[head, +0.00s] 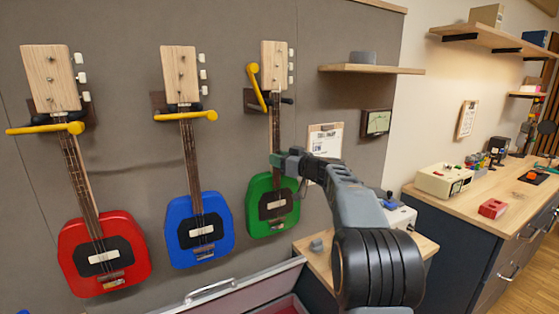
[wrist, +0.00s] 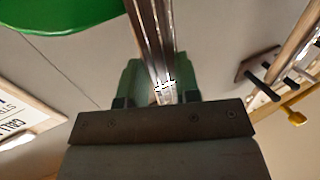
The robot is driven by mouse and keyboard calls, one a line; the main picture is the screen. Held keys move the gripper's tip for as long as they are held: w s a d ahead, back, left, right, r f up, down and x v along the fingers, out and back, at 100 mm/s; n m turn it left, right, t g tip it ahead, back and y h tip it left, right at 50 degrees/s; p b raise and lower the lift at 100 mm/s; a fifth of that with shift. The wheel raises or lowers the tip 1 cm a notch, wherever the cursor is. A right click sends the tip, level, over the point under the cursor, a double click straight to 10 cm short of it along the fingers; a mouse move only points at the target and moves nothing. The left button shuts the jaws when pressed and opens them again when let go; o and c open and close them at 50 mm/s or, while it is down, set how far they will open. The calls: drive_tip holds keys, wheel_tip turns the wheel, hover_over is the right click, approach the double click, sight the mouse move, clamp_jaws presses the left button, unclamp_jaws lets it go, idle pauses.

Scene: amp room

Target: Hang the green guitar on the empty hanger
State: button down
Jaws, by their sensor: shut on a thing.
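The green guitar (head: 258,225) hangs nearly upright at the right of the row in the head view. My gripper (head: 279,160) is shut on its neck, between body and headstock. The wrist view shows the neck (wrist: 150,40) between my fingers (wrist: 158,85) and part of the green body (wrist: 60,12). The rightmost hanger (head: 287,100) is at the neck just below the headstock, with its yellow bar (head: 257,86) raised. One dark prong shows right of the neck; the other is hidden, so I cannot tell whether the neck is seated.
The red guitar (head: 85,262) and blue guitar (head: 185,235) hang at left, yellow bars across their necks. A shelf (head: 370,69), a small framed screen (head: 376,122) and a notice (head: 325,138) are to the right. An open case (head: 235,292) and a workbench (head: 480,194) are below.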

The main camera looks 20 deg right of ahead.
drive_tip(key=shift+f+b, duration=0.7)
drive_tip(key=shift+b, duration=0.55)
drive_tip(key=c, duration=1)
unclamp_jaws()
drive_tip(key=shift+s, duration=0.1)
drive_tip(key=shift+o, duration=1.2)
drive_tip(key=shift+f, duration=0.15)
drive_tip(key=b+v, duration=0.4)
drive_tip(key=v, duration=0.9)
drive_tip(key=shift+s, duration=0.3)
drive_tip(key=shift+d, duration=0.15)
